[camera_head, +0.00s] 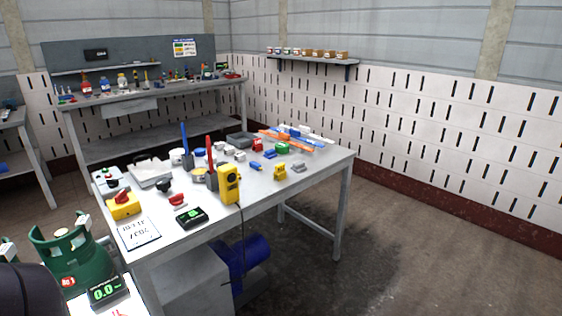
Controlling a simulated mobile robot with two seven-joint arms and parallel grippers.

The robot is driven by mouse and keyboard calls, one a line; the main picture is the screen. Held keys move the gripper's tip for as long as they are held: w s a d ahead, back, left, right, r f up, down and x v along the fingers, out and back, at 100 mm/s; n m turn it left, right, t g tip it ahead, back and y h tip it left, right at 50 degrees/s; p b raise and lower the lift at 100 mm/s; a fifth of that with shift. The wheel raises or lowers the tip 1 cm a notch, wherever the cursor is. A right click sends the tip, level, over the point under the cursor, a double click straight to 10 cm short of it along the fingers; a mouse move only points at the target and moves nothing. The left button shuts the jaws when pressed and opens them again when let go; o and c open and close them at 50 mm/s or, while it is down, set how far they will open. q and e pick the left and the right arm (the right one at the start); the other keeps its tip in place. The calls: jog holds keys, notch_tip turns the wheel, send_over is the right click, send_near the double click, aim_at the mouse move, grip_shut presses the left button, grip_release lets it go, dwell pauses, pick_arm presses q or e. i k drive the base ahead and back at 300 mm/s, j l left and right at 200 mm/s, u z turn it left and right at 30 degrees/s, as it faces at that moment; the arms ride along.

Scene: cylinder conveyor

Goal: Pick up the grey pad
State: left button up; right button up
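A work table (232,218) stands in the middle of the head view, covered with small items. A dark grey, flat block (240,139) lies near the table's far edge. A lighter grey, flat item (150,173) lies at the table's left part. I cannot tell for sure which of these is the grey pad. Neither of my grippers is in view.
A yellow handheld device (229,184) with a cable stands at the table's front edge. Red and blue upright tools, small coloured parts and a yellow-red switch box (124,206) crowd the top. A green gas cylinder (72,250) stands lower left. Floor at right is clear.

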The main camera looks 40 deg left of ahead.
aim_at(297, 167)
jog(key=i+u, duration=0.35)
jog(key=i, duration=0.25)
jog(key=i+u, duration=0.35)
jog(key=i, duration=0.25)
jog(key=i+l+u, duration=0.15)
jog(key=i+u, duration=0.3)
jog(key=i+l+u, duration=0.25)
jog(key=i+u, duration=0.15)
jog(key=i+l+u, duration=0.65)
jog(key=l+u, duration=0.25)
jog(key=i+l+u, duration=0.2)
jog(key=l+u, duration=0.2)
jog(key=l, duration=0.2)
